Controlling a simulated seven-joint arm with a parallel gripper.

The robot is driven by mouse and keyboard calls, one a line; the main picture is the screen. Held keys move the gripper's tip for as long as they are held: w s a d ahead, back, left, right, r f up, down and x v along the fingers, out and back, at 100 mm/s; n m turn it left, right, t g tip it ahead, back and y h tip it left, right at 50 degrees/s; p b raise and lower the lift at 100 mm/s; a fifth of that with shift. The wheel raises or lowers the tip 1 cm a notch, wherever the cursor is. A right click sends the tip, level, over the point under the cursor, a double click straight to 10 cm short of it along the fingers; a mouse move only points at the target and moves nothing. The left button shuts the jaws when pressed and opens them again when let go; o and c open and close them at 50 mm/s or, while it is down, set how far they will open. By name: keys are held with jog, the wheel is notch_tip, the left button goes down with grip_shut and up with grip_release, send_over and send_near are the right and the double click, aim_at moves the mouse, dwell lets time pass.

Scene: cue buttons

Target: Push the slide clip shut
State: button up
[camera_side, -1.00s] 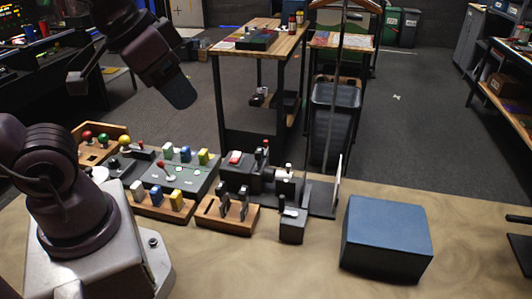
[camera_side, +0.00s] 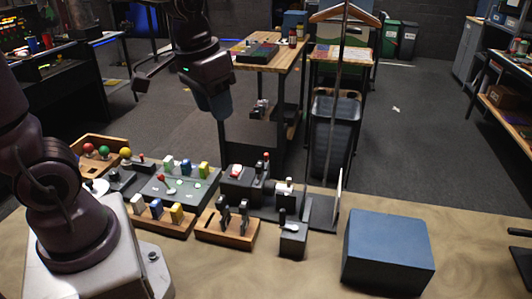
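My gripper (camera_side: 221,112) hangs in the air, pointing down, above and behind the row of devices on the table. From this side I cannot tell whether its fingers are open or shut. No object shows in it. I cannot tell for sure which small fixture is the slide clip. One candidate is the small dark block with a pale top piece (camera_side: 292,238), at the table's middle, right of a wooden rack. My gripper is up and to the left of it, apart from it.
The wooden rack (camera_side: 211,238) holds dark upright clips. Another rack (camera_side: 144,221) holds coloured blocks. A dark panel (camera_side: 150,187) with buttons lies behind. A tall stand with a hanger (camera_side: 343,14) rises right of the devices. A blue-topped box (camera_side: 387,242) sits at right. The table's front right is clear.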

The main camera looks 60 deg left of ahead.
aim_at(266, 154)
jog(key=w+a+f+n+g, duration=0.1)
jog(key=w+a+f+n, duration=0.2)
jog(key=w+a+f, duration=0.4)
jog(key=w+a+f+n+g, duration=0.1)
jog(key=w+a+f+n, duration=0.2)
jog(key=w, duration=0.6)
jog(key=shift+m+h, duration=0.3)
jog(key=shift+m, duration=0.2)
jog(key=f, duration=1.2)
jog(key=shift+w+a, duration=0.25)
jog(key=shift+a, duration=0.1)
grip_shut()
